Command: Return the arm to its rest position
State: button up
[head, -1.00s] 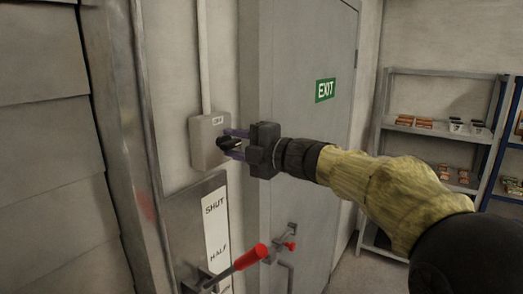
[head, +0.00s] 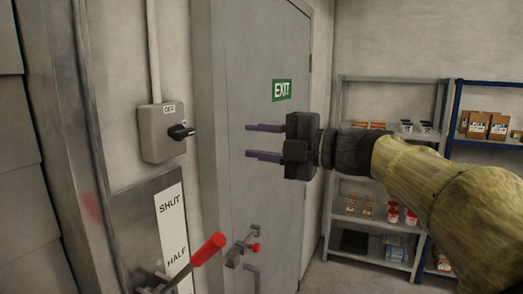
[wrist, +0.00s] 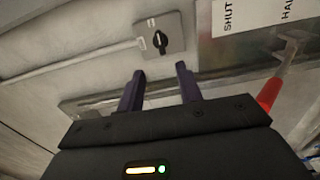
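My gripper (head: 264,142) is open and empty in the head view, in front of the grey door, its two purple fingers pointing left. The wrist view also shows the fingers (wrist: 158,90) apart with nothing between them. A grey switch box (head: 158,133) with a black rotary knob (head: 181,131) is on the wall to the left of the fingers, with a clear gap between them. The box also shows in the wrist view (wrist: 174,47), beyond the fingertips. My arm reaches in from the right of the head view in a yellowish sleeve.
A red-handled lever (head: 208,250) juts out below the switch box, beside a plate marked SHUT and HALF (head: 171,222). The grey door (head: 262,55) has an EXIT sign (head: 282,90) and a red-tipped handle (head: 254,247). Shelves (head: 392,82) with goods stand at the right.

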dwell(0.3)
jog(key=w+d+f+m+t+h, duration=0.85)
jog(key=f+m, duration=0.25)
jog(key=m, duration=0.4)
jog(key=s+d+f+m+g+h+b, duration=0.1)
jog(key=d+f+m+h, duration=0.25)
jog(key=f, duration=0.35)
jog(key=d+f+m+g+h, duration=0.1)
jog(key=d+f+m+h, duration=0.2)
jog(key=f, duration=0.4)
jog(key=s+d+f+m+g+h+b, duration=0.1)
jog(key=s+f+m+g, duration=0.9)
jog(key=s+f, duration=1.2)
jog(key=shift+d+f+g+h, duration=0.35)
jog(key=shift+d+f, duration=0.1)
jog(key=shift+d, duration=0.25)
